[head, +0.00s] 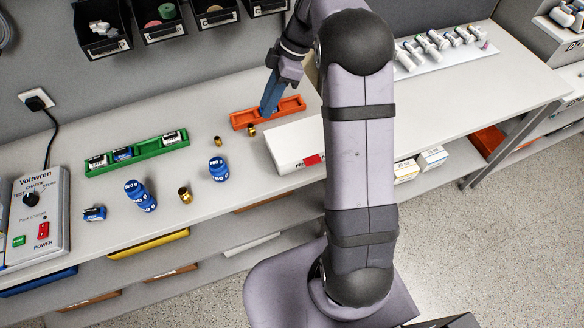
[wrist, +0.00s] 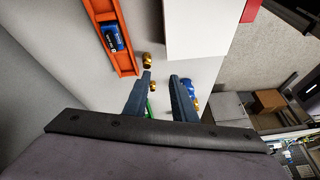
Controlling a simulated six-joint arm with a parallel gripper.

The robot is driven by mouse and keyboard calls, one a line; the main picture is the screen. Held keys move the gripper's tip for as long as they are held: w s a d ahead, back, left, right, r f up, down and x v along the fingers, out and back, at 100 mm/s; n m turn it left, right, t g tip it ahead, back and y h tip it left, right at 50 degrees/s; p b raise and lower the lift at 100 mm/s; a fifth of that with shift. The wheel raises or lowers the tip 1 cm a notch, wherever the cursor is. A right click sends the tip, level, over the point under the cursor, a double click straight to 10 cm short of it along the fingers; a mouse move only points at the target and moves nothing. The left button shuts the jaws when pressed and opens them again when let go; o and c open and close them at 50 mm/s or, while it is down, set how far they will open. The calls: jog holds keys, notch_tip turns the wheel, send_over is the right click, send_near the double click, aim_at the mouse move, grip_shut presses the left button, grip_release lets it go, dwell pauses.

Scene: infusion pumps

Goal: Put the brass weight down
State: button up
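A small brass weight (head: 252,130) stands on the bench just in front of the orange tray (head: 290,105). In the wrist view this brass weight (wrist: 147,60) is just beyond the left fingertip, beside the orange tray (wrist: 125,55). My gripper (head: 266,112) is above the bench by the orange tray. In the wrist view my gripper's fingers (wrist: 160,75) are apart, with nothing held between them. Another small brass weight (head: 217,140) stands to the left, and a larger one (head: 185,195) is nearer the front edge. Whether the fingers touch anything is hard to tell.
A white box (head: 290,143) is close to the right of the orange tray. A blue battery (wrist: 113,38) lies in that tray.

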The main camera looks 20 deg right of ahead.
jog(key=s+m+h, duration=0.1)
jog(key=s+m, duration=0.1)
jog(key=s, duration=0.1)
jog(key=s+a+m, duration=0.1)
jog(key=s+m, duration=0.2)
jog(key=s, duration=0.1)
jog(key=s+a+f+m+h, duration=0.1)
jog(key=s+m, duration=0.1)
jog(key=s, duration=0.2)
jog(key=shift+s+a+m+h, duration=0.1)
jog(key=shift+m+h, duration=0.2)
jog(key=s+f+m+h, duration=0.2)
jog(key=s+m, duration=0.5)
jog(key=s, duration=0.6)
jog(key=shift+f+m, duration=0.3)
jog(key=shift+f, duration=0.55)
jog(key=o, duration=0.4)
